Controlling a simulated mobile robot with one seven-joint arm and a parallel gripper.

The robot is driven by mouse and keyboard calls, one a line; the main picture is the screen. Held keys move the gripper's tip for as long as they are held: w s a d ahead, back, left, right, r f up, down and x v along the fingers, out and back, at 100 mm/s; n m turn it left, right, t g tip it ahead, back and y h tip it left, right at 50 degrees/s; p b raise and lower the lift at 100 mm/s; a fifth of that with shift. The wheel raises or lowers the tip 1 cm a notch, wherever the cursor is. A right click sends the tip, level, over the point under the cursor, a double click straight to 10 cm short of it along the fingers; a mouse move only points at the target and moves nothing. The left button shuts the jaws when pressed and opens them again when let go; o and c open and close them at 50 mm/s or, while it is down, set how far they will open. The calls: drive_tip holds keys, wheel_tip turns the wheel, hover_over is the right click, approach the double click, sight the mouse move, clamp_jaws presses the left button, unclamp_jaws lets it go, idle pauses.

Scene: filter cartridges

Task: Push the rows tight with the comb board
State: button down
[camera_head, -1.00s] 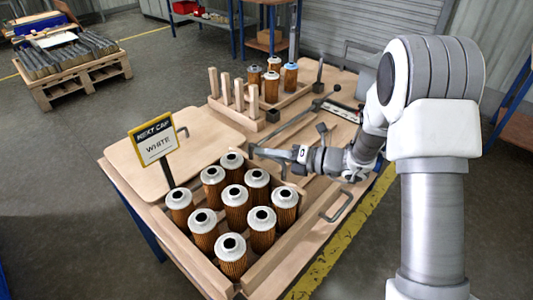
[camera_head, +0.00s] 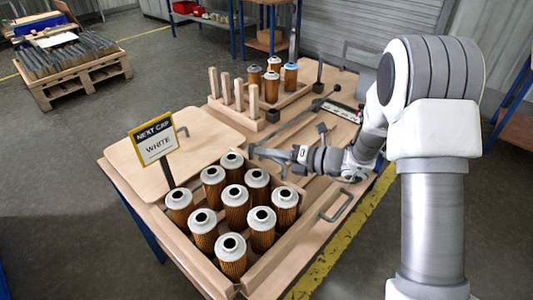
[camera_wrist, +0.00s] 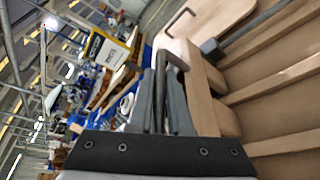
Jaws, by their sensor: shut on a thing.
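Several brown filter cartridges with white caps stand in rows in a wooden tray (camera_head: 262,274) at the front of the table; one near-side cartridge (camera_head: 232,262) is plain to see. Small gaps show between neighbours. My gripper (camera_head: 297,154) is just behind the rows, reaching in from the right. Its fingers (camera_wrist: 168,98) are shut on a dark bar-like handle (camera_wrist: 170,58). A wooden piece (camera_wrist: 205,88) lies beside the fingers and looks like part of the comb board. Its contact with the cartridges is hidden.
A sign (camera_head: 154,137) reading "NEXT CAP WHITE" stands at the tray's left. A wooden panel (camera_head: 135,155) lies left. A rack with upright pegs (camera_head: 226,92) and several more cartridges (camera_head: 290,78) stand behind. A metal handle (camera_head: 336,206) rises at the right edge.

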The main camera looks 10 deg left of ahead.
idle(0.3)
drive_tip(key=s, duration=0.1)
drive_tip(key=s+a, duration=0.1)
drive_tip(key=s, duration=0.1)
drive_tip(key=s+a, duration=0.1)
drive_tip(key=shift+s+a, duration=0.15)
drive_tip(key=shift+a, duration=0.1)
drive_tip(key=c, duration=0.8)
unclamp_jaws()
drive_tip(key=shift+c, duration=0.2)
drive_tip(key=shift+d, duration=0.15)
drive_tip(key=p+v, duration=0.2)
drive_tip(key=v, duration=1.5)
drive_tip(key=shift+p, duration=0.3)
